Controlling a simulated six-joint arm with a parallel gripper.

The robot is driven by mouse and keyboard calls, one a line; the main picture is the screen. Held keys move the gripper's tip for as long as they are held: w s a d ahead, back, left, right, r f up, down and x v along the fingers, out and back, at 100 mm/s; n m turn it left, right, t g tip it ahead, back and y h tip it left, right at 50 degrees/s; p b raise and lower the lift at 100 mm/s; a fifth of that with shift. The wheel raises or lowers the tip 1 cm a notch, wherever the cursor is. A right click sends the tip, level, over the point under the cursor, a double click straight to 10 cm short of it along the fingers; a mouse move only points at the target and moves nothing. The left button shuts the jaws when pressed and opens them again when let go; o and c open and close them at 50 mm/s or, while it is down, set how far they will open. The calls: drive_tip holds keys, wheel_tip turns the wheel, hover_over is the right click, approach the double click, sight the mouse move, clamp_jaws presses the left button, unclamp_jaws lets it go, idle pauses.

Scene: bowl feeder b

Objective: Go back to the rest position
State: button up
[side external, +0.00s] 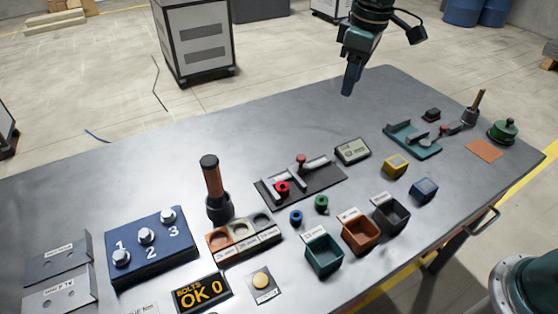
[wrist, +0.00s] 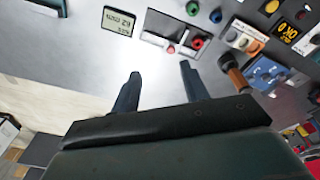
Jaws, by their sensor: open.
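My gripper (side external: 349,80) hangs above the far edge of the grey workbench (side external: 330,120), near the top of the side external view. In the wrist view its two fingers (wrist: 160,85) are spread apart with nothing between them. Only bare bench shows just beyond the fingertips. The gripper is apart from every object on the bench.
A black fixture (side external: 300,180) with a red ring, a grey display (side external: 352,151), and teal, orange and dark bins (side external: 324,256) stand on the bench. An orange-handled tool (side external: 211,175) stands upright near a blue block (side external: 150,245). The far middle of the bench is clear.

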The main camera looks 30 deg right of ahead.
drive_tip(key=s+d+r+m+t, duration=0.1)
drive_tip(key=s+d+m+t, duration=0.1)
drive_tip(key=s, duration=1.2)
drive_tip(key=s+d+m+t, duration=0.2)
drive_tip(key=s+d+m, duration=0.2)
drive_tip(key=s, duration=1)
drive_tip(key=d, duration=0.3)
drive_tip(key=shift+r+m, duration=0.3)
drive_tip(key=shift+r, duration=0.1)
drive_tip(key=shift+d, duration=0.1)
